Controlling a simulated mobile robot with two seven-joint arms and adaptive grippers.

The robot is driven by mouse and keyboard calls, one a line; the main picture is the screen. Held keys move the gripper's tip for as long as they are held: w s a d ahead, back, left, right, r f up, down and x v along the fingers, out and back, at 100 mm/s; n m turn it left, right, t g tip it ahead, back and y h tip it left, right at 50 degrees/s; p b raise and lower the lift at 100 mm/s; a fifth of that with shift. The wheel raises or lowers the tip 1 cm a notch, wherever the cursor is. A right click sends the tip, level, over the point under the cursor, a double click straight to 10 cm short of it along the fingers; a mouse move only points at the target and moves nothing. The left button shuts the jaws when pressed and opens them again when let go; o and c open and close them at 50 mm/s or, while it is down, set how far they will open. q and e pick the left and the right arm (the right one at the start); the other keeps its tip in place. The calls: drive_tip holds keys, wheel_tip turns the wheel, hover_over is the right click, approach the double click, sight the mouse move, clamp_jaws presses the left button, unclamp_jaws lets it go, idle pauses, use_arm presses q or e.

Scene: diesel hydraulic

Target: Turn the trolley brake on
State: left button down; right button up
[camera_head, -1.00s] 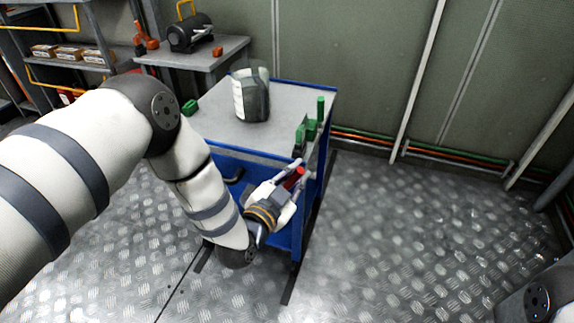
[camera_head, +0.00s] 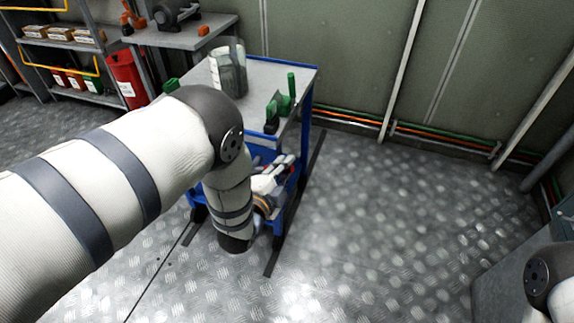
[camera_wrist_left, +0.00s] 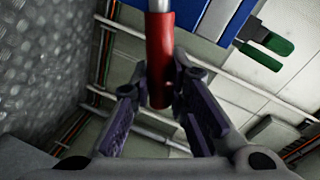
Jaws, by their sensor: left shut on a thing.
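The trolley (camera_head: 262,78) is blue with a grey top and stands left of the picture's middle in the head view. A red brake handle (camera_wrist_left: 160,50) on a metal rod shows in the left wrist view, between my left fingers. My left gripper (camera_head: 282,165) is at the trolley's near right side, below its top. In the left wrist view my left gripper (camera_wrist_left: 160,95) is shut on the red handle. My left arm hides much of the trolley's front in the head view. My right gripper is out of view.
A dark jar (camera_head: 232,72) with a pale label and green clamp-like parts (camera_head: 280,104) are on the trolley. A grey bench (camera_head: 185,37) and shelves stand at the back left. Pipes run along the wall. The metal floor right of the trolley is clear.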

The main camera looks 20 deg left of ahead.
use_arm(q)
drive_tip(key=shift+f, duration=0.25)
idle(0.3)
drive_tip(key=c, duration=1.5)
unclamp_jaws()
drive_tip(key=shift+c, duration=0.2)
drive_tip(key=s+a+r, duration=0.1)
drive_tip(key=s+r, duration=0.1)
drive_tip(key=s, duration=0.9)
drive_tip(key=shift+s+r, duration=0.15)
drive_tip(key=shift+s, duration=0.25)
drive_tip(key=shift+a, duration=0.1)
